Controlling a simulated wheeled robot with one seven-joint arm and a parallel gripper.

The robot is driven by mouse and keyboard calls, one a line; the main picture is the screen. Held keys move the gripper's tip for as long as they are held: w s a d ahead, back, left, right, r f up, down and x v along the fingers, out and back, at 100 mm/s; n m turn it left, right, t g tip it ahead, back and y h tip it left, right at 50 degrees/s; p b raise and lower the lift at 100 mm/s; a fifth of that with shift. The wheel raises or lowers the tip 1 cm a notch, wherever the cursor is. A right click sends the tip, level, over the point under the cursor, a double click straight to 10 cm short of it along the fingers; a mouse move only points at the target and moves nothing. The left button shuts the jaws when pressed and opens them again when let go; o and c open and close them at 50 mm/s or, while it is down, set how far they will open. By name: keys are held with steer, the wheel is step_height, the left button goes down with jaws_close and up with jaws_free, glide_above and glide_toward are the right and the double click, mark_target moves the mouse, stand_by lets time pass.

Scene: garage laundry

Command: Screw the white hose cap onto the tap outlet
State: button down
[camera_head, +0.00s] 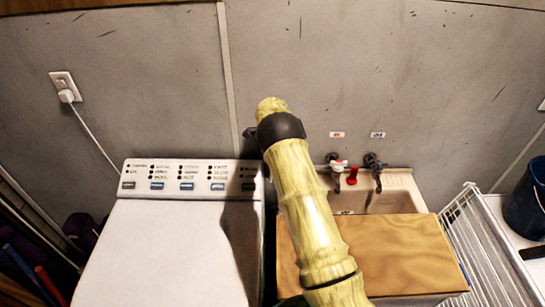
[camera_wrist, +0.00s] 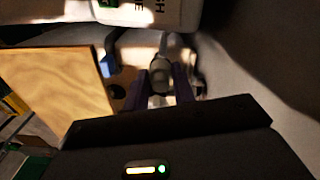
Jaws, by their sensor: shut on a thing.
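In the wrist view, my gripper (camera_wrist: 164,88) has its dark fingers closed around a small pale grey piece (camera_wrist: 160,77), which looks like the hose cap; shadow hides its exact shape. A grey pipe-like part (camera_wrist: 163,45) lines up just beyond it; I cannot tell whether they touch. In the head view, two wall taps stand over the sink: the left tap (camera_head: 337,170) has a white and red top, the right tap (camera_head: 375,172) is dark. A red piece (camera_head: 352,175) sits between them.
A white washing machine (camera_head: 170,250) stands left of the sink (camera_head: 402,190). A wooden board (camera_head: 390,255) covers the sink's front, and also shows in the wrist view (camera_wrist: 60,85). A white wire rack (camera_head: 490,245) stands at right. The wall is close behind the taps.

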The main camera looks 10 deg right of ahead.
steer(key=shift+s+d+f+m, duration=0.2)
steer(key=shift+d+m, duration=0.1)
steer(key=shift+m, duration=0.1)
steer(key=c, duration=1.5)
jaws_free()
steer(key=o, duration=0.4)
steer(key=shift+r, duration=0.15)
steer(key=shift+a, duration=0.15)
step_height(320, 180, up, 17)
steer(key=b, duration=0.3)
steer(key=shift+w+a+r+b, duration=0.1)
steer(key=shift+a+r+b, duration=0.1)
steer(key=shift+b, duration=0.1)
steer(key=shift+f, duration=0.1)
steer(key=shift+w+f+b, duration=0.1)
steer(key=shift+f+b, duration=2.4)
steer(key=shift+f, duration=3.9)
